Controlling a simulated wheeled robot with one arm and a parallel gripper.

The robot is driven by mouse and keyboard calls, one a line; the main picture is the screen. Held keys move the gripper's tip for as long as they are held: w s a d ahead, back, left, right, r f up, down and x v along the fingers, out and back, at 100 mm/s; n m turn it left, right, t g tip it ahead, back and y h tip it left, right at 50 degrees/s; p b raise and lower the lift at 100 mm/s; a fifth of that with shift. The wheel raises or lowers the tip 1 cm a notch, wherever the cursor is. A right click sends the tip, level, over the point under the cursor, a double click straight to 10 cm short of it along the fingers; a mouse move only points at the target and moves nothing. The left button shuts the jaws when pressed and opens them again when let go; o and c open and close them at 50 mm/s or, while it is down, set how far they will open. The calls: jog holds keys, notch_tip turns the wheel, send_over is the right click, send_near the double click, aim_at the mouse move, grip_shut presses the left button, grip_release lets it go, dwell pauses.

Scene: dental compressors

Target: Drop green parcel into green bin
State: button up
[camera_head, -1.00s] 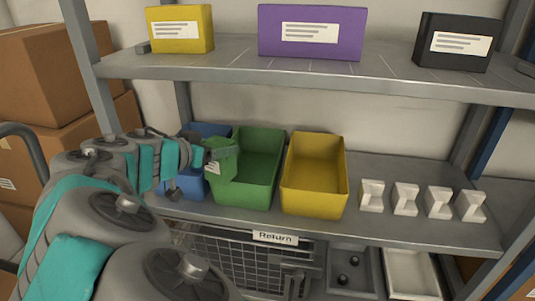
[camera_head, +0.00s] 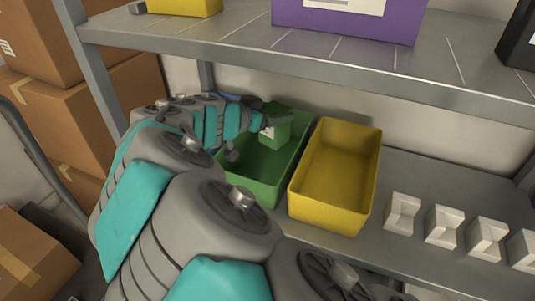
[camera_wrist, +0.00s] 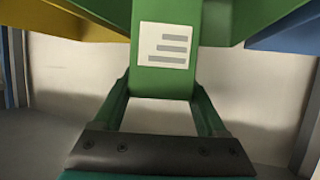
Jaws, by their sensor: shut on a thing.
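The green parcel (camera_head: 276,134), a small box with a white label, is held by my gripper (camera_head: 272,117) over the back part of the green bin (camera_head: 262,190). In the wrist view the parcel (camera_wrist: 165,75) sits between the two green fingers of my gripper (camera_wrist: 165,95), label facing the camera. The green bin (camera_wrist: 230,20) shows behind it there. The bin stands on the lower shelf, and its open inside looks empty where visible. My arm hides its left part. The exact height of the parcel against the rim is hard to tell.
A yellow bin (camera_head: 335,180) stands right of the green bin. Several white holders (camera_head: 443,226) line the shelf further right. The upper shelf (camera_head: 330,62), with a purple box (camera_head: 350,18), overhangs the bins. A blue bin (camera_wrist: 290,35) shows at the wrist view's upper right.

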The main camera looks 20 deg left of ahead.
jog(key=shift+f, duration=1)
jog(key=o, duration=1.4)
jog(key=shift+o, duration=0.2)
jog(key=shift+a, duration=0.1)
